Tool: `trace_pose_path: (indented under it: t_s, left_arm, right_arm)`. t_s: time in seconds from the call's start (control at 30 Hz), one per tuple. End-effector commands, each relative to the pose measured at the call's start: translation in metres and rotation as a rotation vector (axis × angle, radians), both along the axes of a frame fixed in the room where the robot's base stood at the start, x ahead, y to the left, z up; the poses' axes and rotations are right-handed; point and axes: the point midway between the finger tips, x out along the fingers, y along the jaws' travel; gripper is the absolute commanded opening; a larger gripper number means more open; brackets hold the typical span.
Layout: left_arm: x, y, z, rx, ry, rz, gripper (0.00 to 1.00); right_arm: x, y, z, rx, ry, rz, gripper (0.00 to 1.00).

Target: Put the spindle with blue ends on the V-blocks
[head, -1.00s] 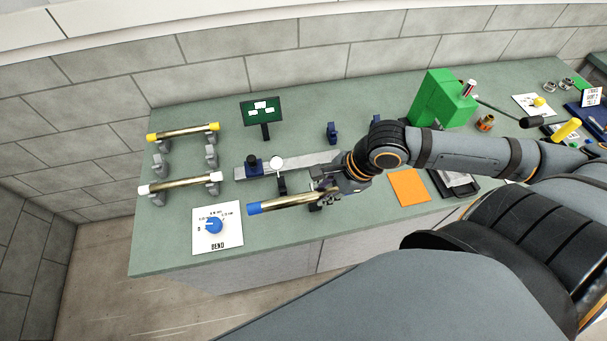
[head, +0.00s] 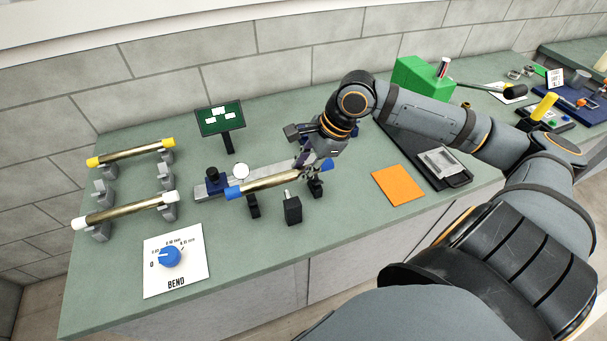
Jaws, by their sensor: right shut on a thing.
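The spindle with blue ends (head: 270,182) has a brass-coloured shaft and lies nearly level above the two black V-blocks. The left V-block (head: 253,206) stands under its left half and the right V-block (head: 316,189) under its right end. I cannot tell whether the shaft touches them. My right gripper (head: 311,170) is shut on the spindle near its right blue end and partly hides that end. My left gripper is not in view.
A dial gauge (head: 241,171) stands behind the spindle on a grey bar (head: 205,190). A small black block (head: 292,210) stands in front. Yellow-ended (head: 130,153) and white-ended (head: 125,208) spindles rest on grey stands at left. A BEND dial card (head: 176,262) lies in front.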

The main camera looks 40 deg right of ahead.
Motion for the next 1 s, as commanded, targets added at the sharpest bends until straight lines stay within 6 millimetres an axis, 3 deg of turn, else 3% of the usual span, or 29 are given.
trace_pose_path:
  t_s: [0.03,0.33,0.63,0.83,1.0]
  left_arm:
    - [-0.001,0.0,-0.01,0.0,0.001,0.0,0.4]
    - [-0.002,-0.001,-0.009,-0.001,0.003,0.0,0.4]
    - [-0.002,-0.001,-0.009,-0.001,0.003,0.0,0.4]
    - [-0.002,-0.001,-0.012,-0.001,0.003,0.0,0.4]
    - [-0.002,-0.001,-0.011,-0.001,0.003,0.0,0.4]
  right_arm:
    - [0.004,0.001,-0.007,0.013,-0.007,0.0,0.0]
    - [0.024,-0.014,-0.032,0.005,-0.004,0.0,0.0]
    - [0.028,-0.018,-0.039,0.004,-0.003,0.001,0.0]
    - [0.029,-0.018,-0.066,0.006,-0.001,0.001,0.0]
    - [0.029,-0.019,-0.071,0.002,-0.004,0.003,0.0]
